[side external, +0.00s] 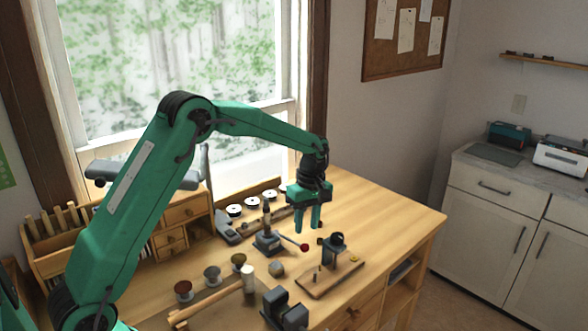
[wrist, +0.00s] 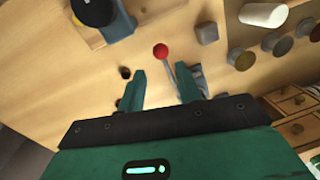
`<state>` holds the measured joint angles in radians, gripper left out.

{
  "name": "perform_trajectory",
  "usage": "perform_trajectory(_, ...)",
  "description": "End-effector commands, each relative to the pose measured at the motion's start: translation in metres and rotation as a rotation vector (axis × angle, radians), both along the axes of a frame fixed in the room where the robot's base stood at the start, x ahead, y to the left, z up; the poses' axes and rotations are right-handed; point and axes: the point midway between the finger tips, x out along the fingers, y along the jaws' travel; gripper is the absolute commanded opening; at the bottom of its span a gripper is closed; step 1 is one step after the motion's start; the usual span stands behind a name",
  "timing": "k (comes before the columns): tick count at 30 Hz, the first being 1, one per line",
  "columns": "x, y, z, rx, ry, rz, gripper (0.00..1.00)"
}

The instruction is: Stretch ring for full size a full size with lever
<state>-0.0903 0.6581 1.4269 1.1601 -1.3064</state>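The stretcher (side external: 268,243) is a small grey metal device with an upright post, standing on the wooden bench. Its lever (side external: 290,241) reaches out to the right and ends in a red ball knob (side external: 304,247). My gripper (side external: 307,229) points down above the bench, close to the knob. In the wrist view, my gripper (wrist: 159,72) is open, with the lever between its fingers and the red knob (wrist: 161,51) just beyond the fingertips. The right finger partly hides the stretcher there. I cannot make out a ring on the post.
A wooden board with a dark post (side external: 336,243) stands right of the stretcher. The bench's right side (side external: 390,215) is clear.

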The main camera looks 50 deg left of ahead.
Motion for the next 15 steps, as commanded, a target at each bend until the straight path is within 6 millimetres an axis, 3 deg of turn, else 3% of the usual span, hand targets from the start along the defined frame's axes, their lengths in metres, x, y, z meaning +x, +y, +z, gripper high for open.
perform_trajectory(6, 0.0068, 0.0096, 0.0082, 0.007, 0.071, 0.115, 0.34)
perform_trajectory(15, 0.0069, 0.011, 0.0092, 0.009, 0.091, 0.142, 0.34)
